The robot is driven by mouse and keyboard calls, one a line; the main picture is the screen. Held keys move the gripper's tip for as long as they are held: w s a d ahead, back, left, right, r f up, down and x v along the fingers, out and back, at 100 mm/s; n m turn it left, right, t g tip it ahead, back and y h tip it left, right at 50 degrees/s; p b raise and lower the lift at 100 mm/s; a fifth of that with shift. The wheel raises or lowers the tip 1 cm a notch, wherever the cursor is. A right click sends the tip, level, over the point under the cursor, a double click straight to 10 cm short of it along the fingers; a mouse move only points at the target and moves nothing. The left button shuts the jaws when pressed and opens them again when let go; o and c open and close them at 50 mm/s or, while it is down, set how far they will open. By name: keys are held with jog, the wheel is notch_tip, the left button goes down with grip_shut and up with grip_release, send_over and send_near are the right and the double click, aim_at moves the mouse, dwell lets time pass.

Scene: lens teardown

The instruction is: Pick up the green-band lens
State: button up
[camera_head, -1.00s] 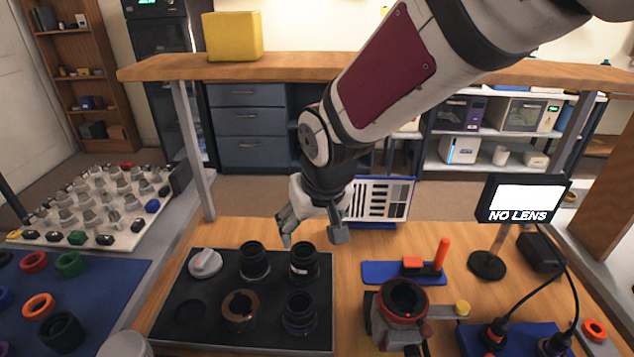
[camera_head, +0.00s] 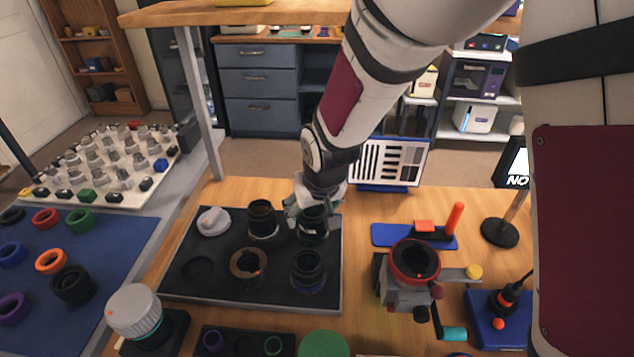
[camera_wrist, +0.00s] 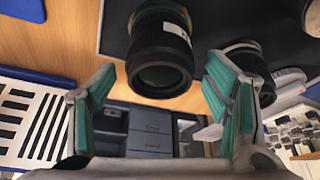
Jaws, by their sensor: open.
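A black lens with a white label (camera_head: 313,222) stands at the back right of the dark tray (camera_head: 215,292). My gripper (camera_head: 314,207) is open at this lens, one finger on each side in the head view. In the wrist view the fingers (camera_wrist: 160,92) are apart, with the lens ahead between them; I see no grip. Another black lens (camera_head: 262,220) stands to its left, a blue-tinged one (camera_head: 308,270) in front, and a brown-ringed one (camera_head: 247,266) front left.
A grey-white cap (camera_head: 213,221) sits at the tray's back left, near an empty round recess (camera_head: 198,268). A striped test chart (camera_head: 390,163) stands behind the tray. A red-ringed fixture (camera_head: 415,262) and a blue stand (camera_head: 400,236) are to the right.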

jog(key=shift+f, duration=0.15)
jog(key=c, duration=1.5)
